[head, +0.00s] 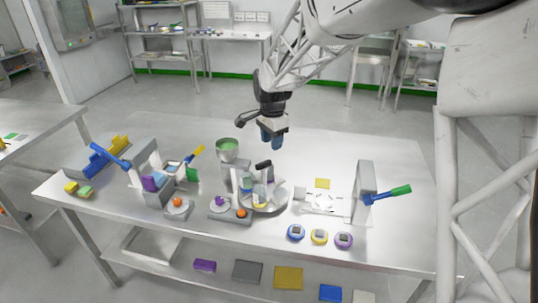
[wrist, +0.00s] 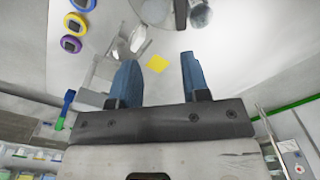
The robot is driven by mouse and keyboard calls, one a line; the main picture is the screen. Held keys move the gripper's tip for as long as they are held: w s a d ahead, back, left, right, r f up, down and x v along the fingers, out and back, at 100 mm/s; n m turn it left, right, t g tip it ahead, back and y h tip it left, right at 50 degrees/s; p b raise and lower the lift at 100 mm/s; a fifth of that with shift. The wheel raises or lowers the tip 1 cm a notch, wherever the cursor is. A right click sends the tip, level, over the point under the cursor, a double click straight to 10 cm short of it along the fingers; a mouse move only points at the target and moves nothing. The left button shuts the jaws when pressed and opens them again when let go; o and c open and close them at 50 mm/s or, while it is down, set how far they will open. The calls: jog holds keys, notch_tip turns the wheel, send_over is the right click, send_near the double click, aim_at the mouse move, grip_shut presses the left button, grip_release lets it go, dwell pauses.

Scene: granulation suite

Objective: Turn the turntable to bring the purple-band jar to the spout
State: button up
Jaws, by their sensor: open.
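The round grey turntable (head: 281,201) stands mid-table with a few clear jars (head: 260,194) grouped on it. One jar seems to have a yellow band and one a blue band; I cannot make out a purple band. A dark handle (head: 264,166) rises above the jars. The green-filled hopper (head: 228,148) stands at the turntable's back left; its spout is hard to make out. My gripper (head: 271,140), with blue fingers, is open and empty, above and behind the turntable. In the wrist view, part of the turntable (wrist: 152,10) and the dark handle (wrist: 181,12) show at the top edge, beyond the fingertips (wrist: 158,62).
A grey upright with a green-tipped lever (head: 400,190) stands at the right. Blue, yellow and purple round devices (head: 319,237) line the front edge. A yellow square (head: 322,183) lies right of the turntable. Lever stations (head: 150,165) fill the left. The table's back strip is clear.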

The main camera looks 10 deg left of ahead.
aim_at(264, 162)
jog(key=shift+w+a+f+m, duration=0.1)
jog(key=shift+w+a+f, duration=0.15)
jog(key=shift+a, duration=0.3)
jog(key=shift+w+a+f+m, duration=0.1)
jog(key=shift+w+a+f, duration=0.1)
jog(key=shift+a+f, duration=0.25)
jog(key=shift+w+a+f+m, duration=0.1)
jog(key=shift+w+a+f, duration=0.15)
jog(key=shift+a, duration=0.35)
jog(key=shift+f, duration=0.15)
jog(key=shift+f, duration=3.8)
grip_shut()
